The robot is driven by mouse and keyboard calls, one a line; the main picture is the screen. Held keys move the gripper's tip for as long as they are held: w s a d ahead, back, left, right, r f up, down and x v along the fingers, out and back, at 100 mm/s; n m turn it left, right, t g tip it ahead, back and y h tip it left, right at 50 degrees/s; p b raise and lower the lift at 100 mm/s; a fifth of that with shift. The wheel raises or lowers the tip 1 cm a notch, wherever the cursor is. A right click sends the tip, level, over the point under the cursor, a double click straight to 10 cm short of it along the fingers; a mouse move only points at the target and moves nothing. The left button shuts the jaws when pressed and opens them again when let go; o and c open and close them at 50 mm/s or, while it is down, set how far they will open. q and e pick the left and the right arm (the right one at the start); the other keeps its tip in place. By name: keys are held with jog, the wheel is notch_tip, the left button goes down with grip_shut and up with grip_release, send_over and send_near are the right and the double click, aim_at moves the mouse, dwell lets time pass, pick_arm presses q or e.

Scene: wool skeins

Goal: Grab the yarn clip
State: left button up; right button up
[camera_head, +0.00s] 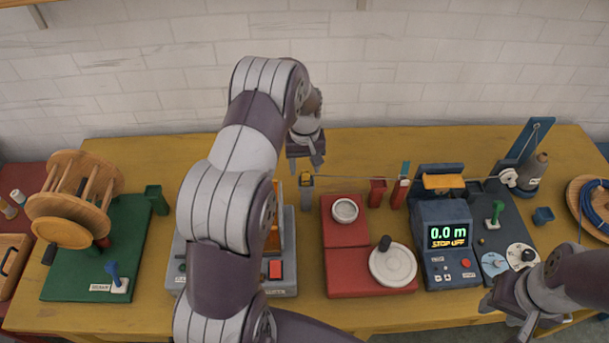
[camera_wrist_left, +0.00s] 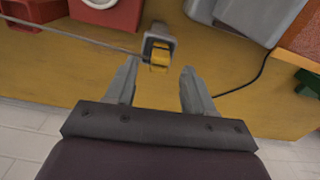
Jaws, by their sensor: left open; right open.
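My left gripper (camera_head: 306,163) is open and empty, above and just behind the clip. Its two fingers also show in the left wrist view (camera_wrist_left: 158,75). My right gripper (camera_head: 512,322) is at the front right of the table, open, away from the clip; its fingertips are partly unclear.
A taut thread (camera_head: 350,177) runs right from the clip past red posts (camera_head: 377,192) to a counter (camera_head: 447,243) reading 0.0 m. A red base (camera_head: 343,236) with a white wheel (camera_head: 393,265) stands in front. My left arm hides part of the grey machine (camera_head: 282,288).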

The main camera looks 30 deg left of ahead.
aim_at(305, 172)
pick_arm(q)
jog(key=f, duration=0.2)
jog(key=shift+s+d+f, duration=0.15)
jog(key=shift+d+f, duration=0.05)
jog(key=shift+f, duration=0.1)
jog(key=shift+a+f, duration=0.1)
jog(key=shift+f, duration=0.3)
jog(key=shift+r, duration=0.1)
grip_shut()
